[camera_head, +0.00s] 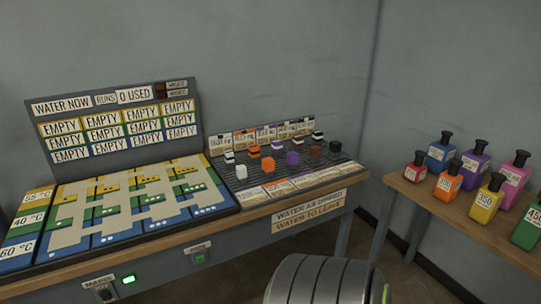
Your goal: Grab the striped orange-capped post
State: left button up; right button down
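A dark ribbed rack (345,164) stands on the wooden table, with small posts and coloured blocks on it. In its back row, a small post with orange on it (254,151) stands second from the left. It is too small to tell whether it is striped. In front of it are a white block (241,171), an orange block (268,164), a purple block (292,157) and a brown block (315,152). Neither of my grippers is in view.
Left of the rack lies a yellow, green and blue board (128,207) with a label panel (115,119) behind it. At the right, a second wooden table (440,205) holds several coloured bottles, including an orange one (447,182). A wall closes off the back.

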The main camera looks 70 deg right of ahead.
aim_at(254, 150)
jog(key=z, duration=2.15)
jog(key=l+z, duration=0.3)
jog(key=i+l+z, duration=0.15)
jog(key=z, duration=0.15)
jog(key=l, duration=0.1)
